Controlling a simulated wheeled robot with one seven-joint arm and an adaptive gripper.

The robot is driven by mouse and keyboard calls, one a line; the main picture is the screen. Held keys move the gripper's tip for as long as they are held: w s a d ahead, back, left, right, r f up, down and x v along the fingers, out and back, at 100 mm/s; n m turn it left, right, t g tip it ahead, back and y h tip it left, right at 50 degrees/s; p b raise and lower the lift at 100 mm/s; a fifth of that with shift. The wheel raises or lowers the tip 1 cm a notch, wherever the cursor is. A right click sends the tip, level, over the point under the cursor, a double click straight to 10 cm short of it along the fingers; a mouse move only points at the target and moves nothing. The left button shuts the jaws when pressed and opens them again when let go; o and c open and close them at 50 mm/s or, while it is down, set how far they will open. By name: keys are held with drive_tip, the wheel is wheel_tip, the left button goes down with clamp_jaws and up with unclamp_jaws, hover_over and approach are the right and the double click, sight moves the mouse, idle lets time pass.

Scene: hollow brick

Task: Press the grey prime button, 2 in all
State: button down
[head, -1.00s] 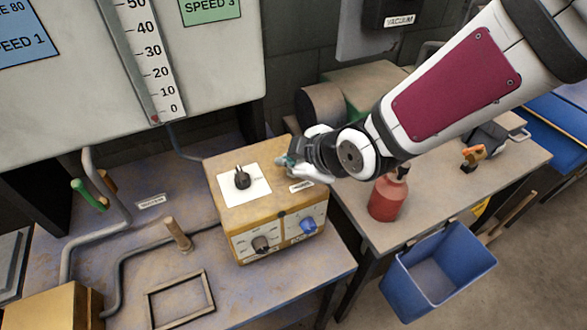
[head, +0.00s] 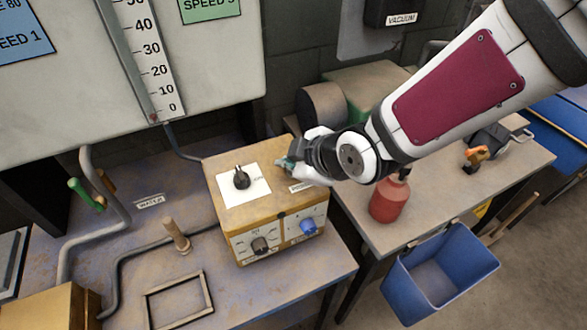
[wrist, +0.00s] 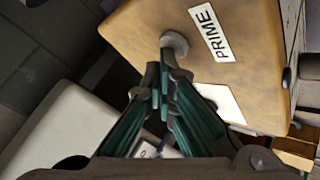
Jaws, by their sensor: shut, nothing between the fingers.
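The grey prime button (wrist: 174,42) is a round knob on top of the tan box (wrist: 135,28), beside a white PRIME label (wrist: 212,32) in the wrist view. In the head view the box (head: 265,205) stands on the bench, and the button is hidden by my gripper (head: 285,165). My gripper, with its green fingers, is shut and empty. In the wrist view its fingertips (wrist: 163,68) appear right beside the button; whether they touch it I cannot tell.
The box top also carries a black knob (head: 241,178) on a white plate. Its front has a dark knob (head: 260,245) and a blue knob (head: 308,226). A red bottle (head: 389,198) stands on the right table, above a blue bin (head: 440,275).

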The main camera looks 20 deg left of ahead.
sight(291, 173)
drive_tip(key=shift+f, duration=0.15)
idle(0.5)
drive_tip(key=shift+r+p, duration=0.65)
drive_tip(key=shift+r, duration=0.2)
wheel_tip(291, 173, up, 5)
drive_tip(key=p, duration=0.4)
drive_tip(key=shift+p, duration=0.35)
drive_tip(key=shift+w, duration=0.1)
idle(1.5)
